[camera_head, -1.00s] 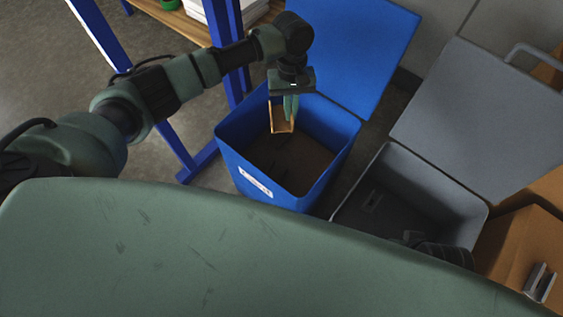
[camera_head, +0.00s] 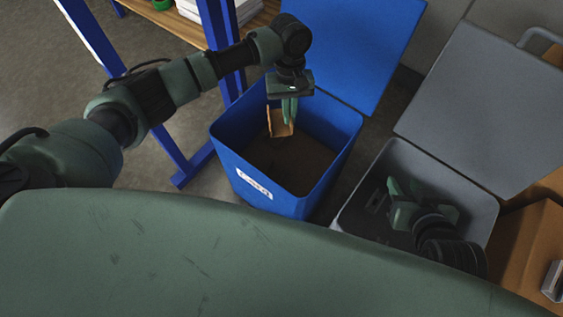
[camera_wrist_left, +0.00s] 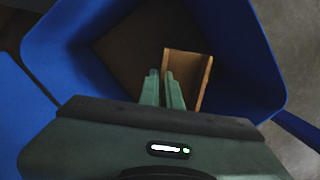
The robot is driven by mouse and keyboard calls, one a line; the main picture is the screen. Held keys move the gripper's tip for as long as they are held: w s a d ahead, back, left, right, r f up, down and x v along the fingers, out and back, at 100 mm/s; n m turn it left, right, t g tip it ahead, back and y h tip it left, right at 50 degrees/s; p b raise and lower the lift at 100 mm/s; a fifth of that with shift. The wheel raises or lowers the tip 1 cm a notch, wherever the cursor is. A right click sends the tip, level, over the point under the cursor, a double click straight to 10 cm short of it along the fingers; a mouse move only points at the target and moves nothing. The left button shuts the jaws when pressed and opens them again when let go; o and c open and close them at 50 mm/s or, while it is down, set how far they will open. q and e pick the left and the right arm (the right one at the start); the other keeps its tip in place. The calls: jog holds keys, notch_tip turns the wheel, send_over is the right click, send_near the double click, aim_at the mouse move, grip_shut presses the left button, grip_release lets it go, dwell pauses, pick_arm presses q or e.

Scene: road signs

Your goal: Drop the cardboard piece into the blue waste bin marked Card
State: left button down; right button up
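The blue bin (camera_head: 225,163), with a white "Card" label (camera_head: 255,185) on its front, stands open with its lid (camera_head: 360,50) tipped back. My left gripper (camera_head: 289,108) points down inside its opening. The brown cardboard piece (camera_head: 277,124) hangs at the fingers, below the rim and above the dark bottom. In the left wrist view, the fingers (camera_wrist_left: 162,90) are close together with one edge of the cardboard piece (camera_wrist_left: 190,78) between them. My right gripper (camera_head: 425,205) is over the grey bin; its fingers are not clear.
The open grey bin (camera_head: 352,218) stands to the right of the blue one, its grey lid (camera_head: 480,105) tipped back. A cardboard box (camera_head: 525,245) is at the far right. A blue-framed shelf (camera_head: 190,160) stands behind my left arm.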

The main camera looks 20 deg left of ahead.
pick_arm(q)
jog(key=shift+f+b, duration=0.45)
jog(key=shift+f, duration=0.1)
pick_arm(e)
jog(key=w+a+r+t+y, duration=0.1)
jog(key=w+a+r+t, duration=0.1)
jog(key=w+r+t, duration=0.1)
jog(key=shift+w+r+t, duration=0.3)
jog(key=shift+w+r, duration=0.25)
jog(key=shift+r, duration=0.3)
pick_arm(q)
jog(key=c, duration=1.6)
grip_release()
jog(key=shift+o, duration=0.3)
